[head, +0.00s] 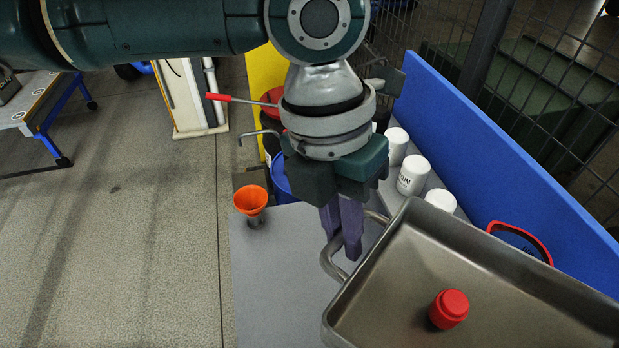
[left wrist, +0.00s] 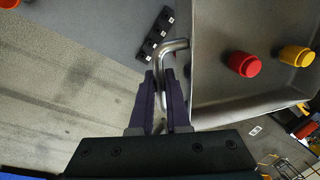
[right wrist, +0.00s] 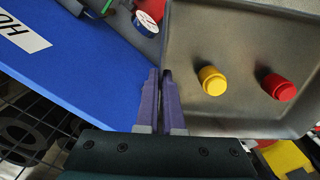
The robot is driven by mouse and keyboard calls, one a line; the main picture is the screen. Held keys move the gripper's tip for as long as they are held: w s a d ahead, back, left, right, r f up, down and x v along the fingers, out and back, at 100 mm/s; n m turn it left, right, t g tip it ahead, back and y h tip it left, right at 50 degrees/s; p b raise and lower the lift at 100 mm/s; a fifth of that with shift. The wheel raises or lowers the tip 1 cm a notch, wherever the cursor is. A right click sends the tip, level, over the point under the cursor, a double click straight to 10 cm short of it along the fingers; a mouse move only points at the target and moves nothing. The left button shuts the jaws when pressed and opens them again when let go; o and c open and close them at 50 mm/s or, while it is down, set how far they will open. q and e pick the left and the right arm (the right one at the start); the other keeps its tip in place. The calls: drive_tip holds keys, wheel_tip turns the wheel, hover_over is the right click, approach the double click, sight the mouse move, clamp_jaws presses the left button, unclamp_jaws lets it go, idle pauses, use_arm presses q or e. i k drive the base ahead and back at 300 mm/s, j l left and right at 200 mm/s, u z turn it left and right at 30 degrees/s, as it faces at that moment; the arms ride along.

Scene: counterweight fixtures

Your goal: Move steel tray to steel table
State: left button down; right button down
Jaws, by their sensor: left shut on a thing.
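The steel tray (head: 393,290) is a deep grey metal pan at the lower right of the head view, partly cut off. Its bent tube handle (head: 330,262) sticks out on the left. My left gripper (head: 343,245) points down and is shut on this handle. The left wrist view shows the handle (left wrist: 164,50) between the fingers (left wrist: 160,95). A red knob-like piece (head: 449,309) and a yellow one (right wrist: 211,80) stand inside the tray. My right gripper (right wrist: 162,95) is beside the tray's wall, its fingers close together; any grip is hidden. I cannot tell which surface is the steel table.
A grey tabletop (head: 265,290) lies under and left of the tray, with an orange funnel (head: 251,200) on it. White containers (head: 413,175) stand behind, before a blue panel (head: 480,125) and wire fence. A wheeled table (head: 35,112) stands far left; the floor between is clear.

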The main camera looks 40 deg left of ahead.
sight(300, 266)
drive_tip(key=i+j+z, duration=0.15)
drive_tip(key=j, duration=0.25)
drive_tip(key=i+j+z, duration=0.1)
drive_tip(key=j, duration=0.35)
drive_tip(key=i+j+z, duration=0.15)
drive_tip(key=j, duration=0.25)
drive_tip(key=j+z, duration=0.15)
drive_tip(key=j, duration=0.3)
drive_tip(key=j+z, duration=0.15)
drive_tip(key=j, duration=0.3)
drive_tip(key=k+j+z, duration=0.1)
drive_tip(key=j, duration=0.3)
